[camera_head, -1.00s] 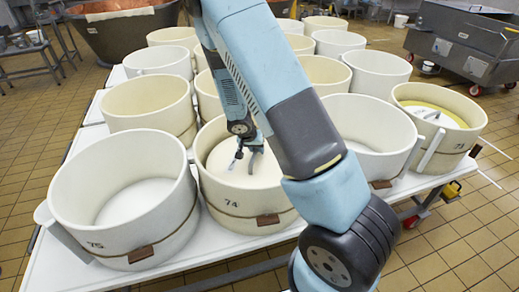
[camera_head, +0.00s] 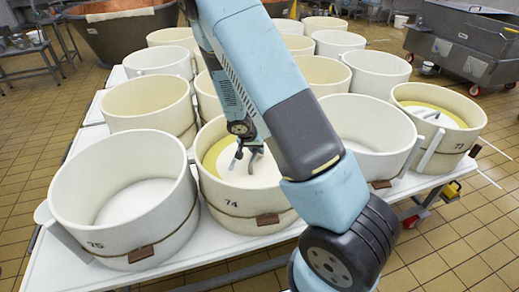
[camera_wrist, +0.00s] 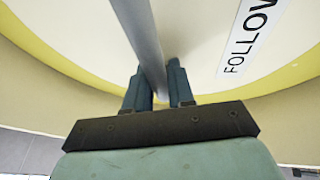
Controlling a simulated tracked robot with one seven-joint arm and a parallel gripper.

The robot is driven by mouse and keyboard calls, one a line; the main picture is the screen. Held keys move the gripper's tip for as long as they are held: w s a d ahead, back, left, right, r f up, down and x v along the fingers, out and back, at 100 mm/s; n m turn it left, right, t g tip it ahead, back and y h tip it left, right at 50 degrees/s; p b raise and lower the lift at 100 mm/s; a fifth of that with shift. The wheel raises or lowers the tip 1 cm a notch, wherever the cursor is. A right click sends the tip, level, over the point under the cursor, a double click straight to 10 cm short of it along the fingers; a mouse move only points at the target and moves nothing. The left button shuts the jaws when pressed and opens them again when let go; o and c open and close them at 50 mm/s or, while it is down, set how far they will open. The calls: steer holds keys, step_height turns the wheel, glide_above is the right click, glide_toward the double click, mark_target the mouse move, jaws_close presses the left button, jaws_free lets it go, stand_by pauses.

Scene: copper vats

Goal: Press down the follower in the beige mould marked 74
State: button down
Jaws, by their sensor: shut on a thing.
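The beige mould marked 74 (camera_head: 233,203) stands in the front row, partly behind my arm. Inside it lies the white follower (camera_head: 262,176), a round disc with a yellow ring showing around its edge. In the wrist view the follower (camera_wrist: 205,35) bears a label beginning "FOLLOW" and a grey bar handle (camera_wrist: 143,35) across it. My gripper (camera_head: 246,161) reaches down inside the mould. In the wrist view my gripper (camera_wrist: 159,88) is shut on the bar handle, one finger on each side. The follower's right part is hidden by my arm.
Mould 75 (camera_head: 150,235) stands close on the left. Mould 73 (camera_head: 455,142) on the right also holds a disc with a handle and a yellow ring. Several other moulds crowd the white table (camera_head: 55,262) behind. A steel cart (camera_head: 465,50) stands at back right.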

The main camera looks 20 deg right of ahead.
steer(key=shift+s+a+f, duration=0.1)
steer(key=shift+s+f, duration=0.05)
steer(key=shift+f, duration=0.05)
stand_by(0.3)
steer(key=shift+r, duration=0.1)
stand_by(0.3)
steer(key=c, duration=0.9)
jaws_free()
steer(key=shift+r, duration=0.1)
steer(key=shift+r, duration=0.1)
